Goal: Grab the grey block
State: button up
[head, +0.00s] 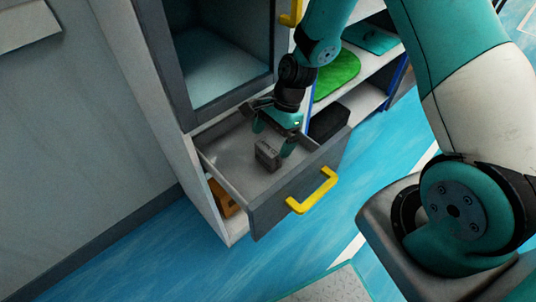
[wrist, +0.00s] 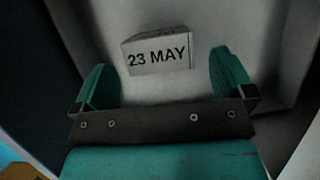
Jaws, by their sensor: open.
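The grey block (head: 268,155) lies inside the pulled-out drawer (head: 220,148), near its front panel. In the wrist view the grey block (wrist: 159,52) shows a face marked "23 MAY" and lies ahead of the fingers, roughly between their lines. My gripper (head: 272,137) reaches down into the drawer at the block. In the wrist view my gripper (wrist: 163,77) is open, with its teal fingers apart and nothing between them. The block looks clear of both fingers, but the depth gap is hard to tell.
The drawer front has a yellow handle (head: 312,192). An open compartment (head: 225,75) is above the drawer. Shelves to the right hold a green item (head: 337,75) and a black box (head: 329,121). An orange-brown object (head: 222,198) sits below the drawer. The blue floor in front is clear.

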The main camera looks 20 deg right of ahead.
aim_at(269, 146)
jog(key=x, duration=0.5)
jog(key=shift+s+a+f, duration=0.1)
jog(key=shift+a+f, duration=0.05)
jog(key=shift+f, duration=0.05)
jog(key=c, duration=1)
